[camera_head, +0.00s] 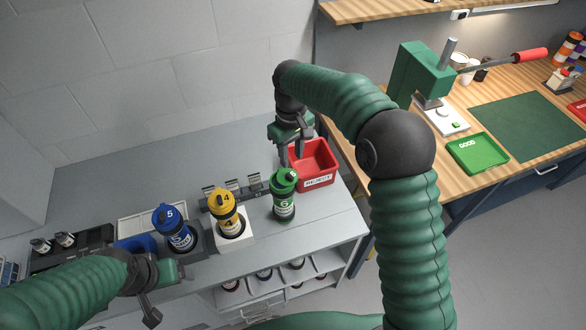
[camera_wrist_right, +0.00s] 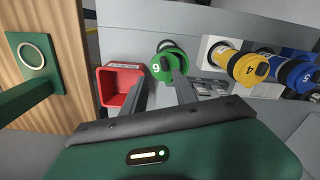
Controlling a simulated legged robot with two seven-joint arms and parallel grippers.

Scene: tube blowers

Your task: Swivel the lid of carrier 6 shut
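Carrier 6 (camera_head: 284,208) is a dark cylinder with a green top and a white label, upright on the grey bench. Its green lid (camera_head: 286,176) also shows in the right wrist view (camera_wrist_right: 157,69), partly hidden by a finger; I cannot tell how far it is turned. My right gripper (camera_head: 291,156) is above and behind carrier 6, near the red bin. Its two fingers are apart with nothing held, and they show in the wrist view (camera_wrist_right: 160,82) pointing toward the carrier. My left gripper (camera_head: 151,307) is low at the front left, away from carrier 6; its opening is unclear.
A red REJECT bin (camera_head: 324,174) stands just right of carrier 6. Yellow carrier 4 (camera_head: 229,216) and blue carrier 5 (camera_head: 175,233) stand to its left. A small rack (camera_head: 236,194) is behind. A wooden table with a green press (camera_head: 418,75) and GOOD tray (camera_head: 478,161) is at right.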

